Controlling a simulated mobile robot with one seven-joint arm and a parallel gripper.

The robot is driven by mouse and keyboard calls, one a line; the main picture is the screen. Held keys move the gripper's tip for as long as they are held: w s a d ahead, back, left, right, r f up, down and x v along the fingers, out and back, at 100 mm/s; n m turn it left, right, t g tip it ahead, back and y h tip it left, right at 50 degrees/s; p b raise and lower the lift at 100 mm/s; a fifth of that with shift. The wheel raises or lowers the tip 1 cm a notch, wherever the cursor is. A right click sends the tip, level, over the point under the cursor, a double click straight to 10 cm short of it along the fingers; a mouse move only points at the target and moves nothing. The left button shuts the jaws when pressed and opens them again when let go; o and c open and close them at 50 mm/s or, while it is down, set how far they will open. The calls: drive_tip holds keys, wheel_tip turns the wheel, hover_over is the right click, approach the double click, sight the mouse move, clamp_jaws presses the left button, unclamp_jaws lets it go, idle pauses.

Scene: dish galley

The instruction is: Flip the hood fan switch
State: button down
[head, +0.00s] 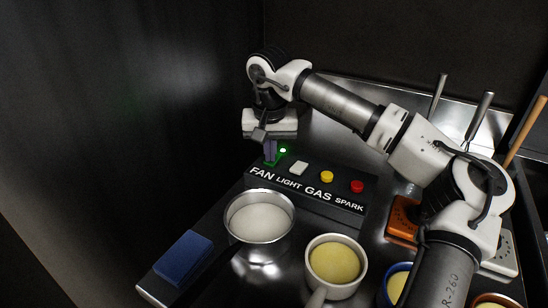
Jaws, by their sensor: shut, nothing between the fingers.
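The switch panel (316,200) lies on the steel counter, with a row of controls labelled FAN, LIGHT, GAS and SPARK. The green fan switch (273,163) is at its left end above the FAN label. My gripper (270,155) is shut and points down right at the fan switch, partly hiding it. Nothing shows between its fingers. I cannot tell whether the fingers touch the switch.
A white light switch (298,168), yellow gas button (327,176) and red spark button (357,186) sit alongside. A dark wall rises at left.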

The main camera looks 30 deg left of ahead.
wheel_tip(320, 180, up, 7)
drive_tip(key=p, duration=0.5)
drive_tip(key=shift+p, duration=0.4)
idle(0.4)
